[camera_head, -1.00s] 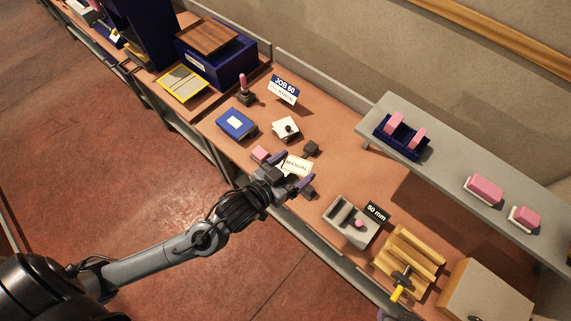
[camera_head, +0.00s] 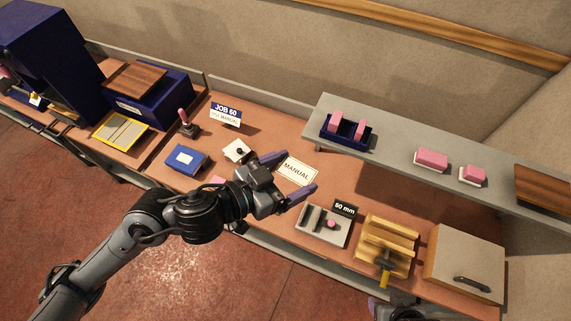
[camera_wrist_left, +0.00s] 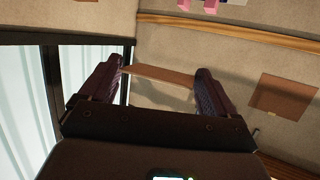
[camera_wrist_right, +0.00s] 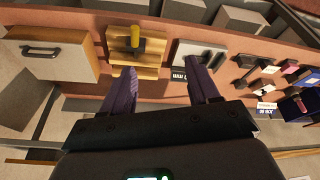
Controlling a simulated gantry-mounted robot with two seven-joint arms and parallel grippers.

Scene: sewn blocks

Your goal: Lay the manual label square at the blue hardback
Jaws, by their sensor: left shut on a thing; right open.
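The white manual label (camera_head: 297,171), printed MANUAL, is between the fingers of my left gripper (camera_head: 290,176), which is shut on it. In the left wrist view the label (camera_wrist_left: 158,75) shows nearly edge-on, spanning the two fingertips. The blue hardback (camera_head: 187,159), with a small white patch on its cover, lies on the bench left of my left gripper, apart from the label. My right gripper (camera_wrist_right: 162,75) is open and empty in the right wrist view, near the wooden rack and the grey tray.
A white block with a black knob (camera_head: 236,150) lies between hardback and gripper. A JOB 60 sign (camera_head: 226,113) and a pink-handled stamp (camera_head: 186,123) stand behind. A grey tray (camera_head: 310,233), wooden rack (camera_head: 386,245) and handled box (camera_head: 465,262) are right. A grey shelf (camera_head: 405,162) overhangs the back.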

